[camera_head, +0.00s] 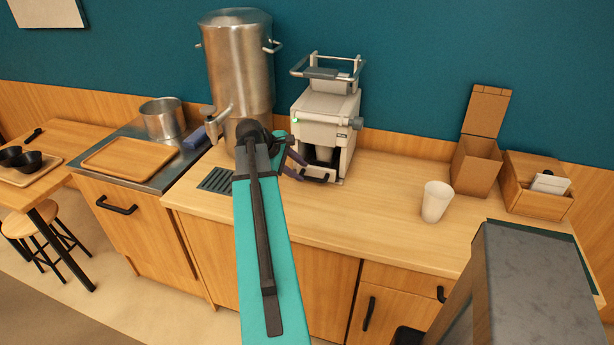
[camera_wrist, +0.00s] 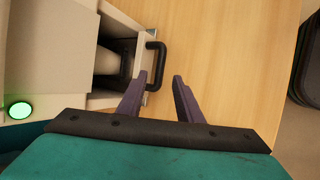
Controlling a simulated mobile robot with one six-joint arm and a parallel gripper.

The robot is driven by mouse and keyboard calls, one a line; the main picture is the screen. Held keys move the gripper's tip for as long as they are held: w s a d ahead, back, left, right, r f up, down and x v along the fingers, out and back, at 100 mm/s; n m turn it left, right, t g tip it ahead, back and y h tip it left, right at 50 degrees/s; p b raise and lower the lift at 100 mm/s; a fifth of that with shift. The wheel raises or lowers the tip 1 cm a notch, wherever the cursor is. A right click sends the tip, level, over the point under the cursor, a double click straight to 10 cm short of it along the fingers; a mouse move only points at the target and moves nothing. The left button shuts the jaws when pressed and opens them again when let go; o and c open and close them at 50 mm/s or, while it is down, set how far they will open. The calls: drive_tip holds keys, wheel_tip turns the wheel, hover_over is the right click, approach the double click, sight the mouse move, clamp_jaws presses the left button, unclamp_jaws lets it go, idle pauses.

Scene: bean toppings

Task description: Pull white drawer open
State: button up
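The white drawer (camera_head: 322,167) is low on the front of the white machine (camera_head: 328,107), with a black bar handle (camera_head: 316,178). In the wrist view, the drawer (camera_wrist: 140,65) and its C-shaped handle (camera_wrist: 161,60) are at the upper middle. My gripper (camera_head: 302,168) is just left of the handle in the head view. Its purple fingers (camera_wrist: 160,76) are apart and hold nothing. In the wrist view, the handle's lower end shows between the fingertips, close to the left one. I cannot tell whether they touch, or whether the drawer is fully shut.
A large steel urn (camera_head: 237,65) stands left of the machine, with a drip grate (camera_head: 216,179) below it. A white cup (camera_head: 436,201) and wooden boxes (camera_head: 476,165) stand to the right. The counter (camera_head: 375,205) before the machine is clear.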

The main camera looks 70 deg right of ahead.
sight(311, 179)
drive_tip(key=shift+p+x, duration=0.45)
drive_tip(key=shift+x, duration=2.4)
clamp_jaws()
drive_tip(key=shift+a, duration=0.5)
drive_tip(key=shift+d, duration=0.3)
